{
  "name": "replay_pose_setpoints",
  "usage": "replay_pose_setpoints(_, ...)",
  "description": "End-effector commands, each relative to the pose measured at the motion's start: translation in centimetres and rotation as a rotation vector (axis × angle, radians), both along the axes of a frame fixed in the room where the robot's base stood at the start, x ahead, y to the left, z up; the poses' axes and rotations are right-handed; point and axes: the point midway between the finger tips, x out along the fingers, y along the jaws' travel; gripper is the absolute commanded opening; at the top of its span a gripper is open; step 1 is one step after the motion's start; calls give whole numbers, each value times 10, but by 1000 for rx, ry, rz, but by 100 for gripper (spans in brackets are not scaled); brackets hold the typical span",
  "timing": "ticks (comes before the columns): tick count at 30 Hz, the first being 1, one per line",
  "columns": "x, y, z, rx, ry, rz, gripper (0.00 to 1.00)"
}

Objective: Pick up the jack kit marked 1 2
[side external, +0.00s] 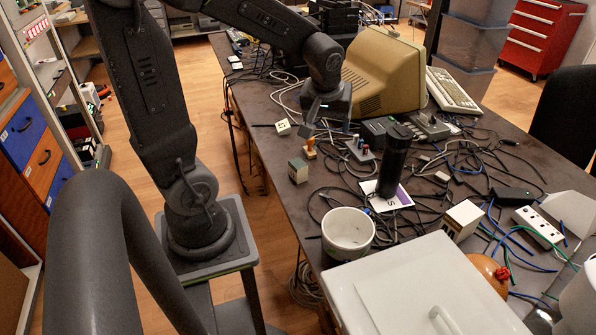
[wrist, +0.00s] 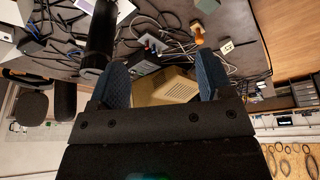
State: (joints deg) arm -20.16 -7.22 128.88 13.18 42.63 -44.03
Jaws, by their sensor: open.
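Several small boxes could be the jack kit, and I cannot read "1 2" on any of them. A small cream box (side external: 283,127) with a dark mark lies near the table's left edge; a similar pale box (wrist: 226,47) shows in the wrist view. A grey-green and cream box (side external: 298,171) stands nearer the front on that edge. A larger white box (side external: 461,220) with black markings stands to the right. My gripper (side external: 318,115) hangs above the table beside the beige monitor. In the wrist view its two blue fingers (wrist: 162,65) are apart with nothing held between them.
A dark cylinder (side external: 392,160) stands on a marked card. A white bowl (side external: 348,234), an orange-brown stamp-like object (side external: 310,148) and a beige monitor (side external: 385,70) share the table. Loose cables spread across the middle. A white lidded case (side external: 420,290) fills the front.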

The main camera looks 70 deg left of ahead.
Motion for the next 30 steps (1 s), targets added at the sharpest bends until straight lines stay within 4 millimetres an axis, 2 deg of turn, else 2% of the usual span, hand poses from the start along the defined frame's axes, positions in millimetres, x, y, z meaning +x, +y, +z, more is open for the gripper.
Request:
replay_pose_setpoints(1, 6, 22, -17, -11, 21, 107, 73)
replay_pose_setpoints(6, 13, 86, -70, -30, 44, 453, 73)
replay_pose_setpoints(9, 10, 114, -98, -39, 49, 612, 73)
replay_pose_setpoints(12, 6, 133, -118, -43, 49, 721, 73)
replay_pose_setpoints(20, 1, 150, -147, -46, 51, 805, 73)
replay_pose_setpoints(30, -2, 164, -206, -46, 51, 802, 73)
